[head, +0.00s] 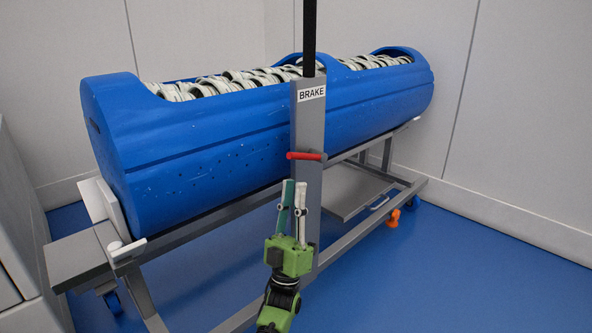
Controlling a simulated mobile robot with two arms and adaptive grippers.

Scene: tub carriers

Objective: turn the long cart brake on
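The long cart carries a long blue tub (210,150). A grey upright post (309,120) with a white BRAKE label (312,94) stands at its near side. A red brake lever (306,156) lies roughly level across the post, below the label. My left gripper (294,184), green with pale fingers, points up just below the lever, in front of the post. Its fingers are apart with a narrow gap and nothing shows between them. It appears apart from the lever. My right gripper is out of view.
The tub holds many pale ring-like parts (235,80). Blue floor (450,270) is clear at right.

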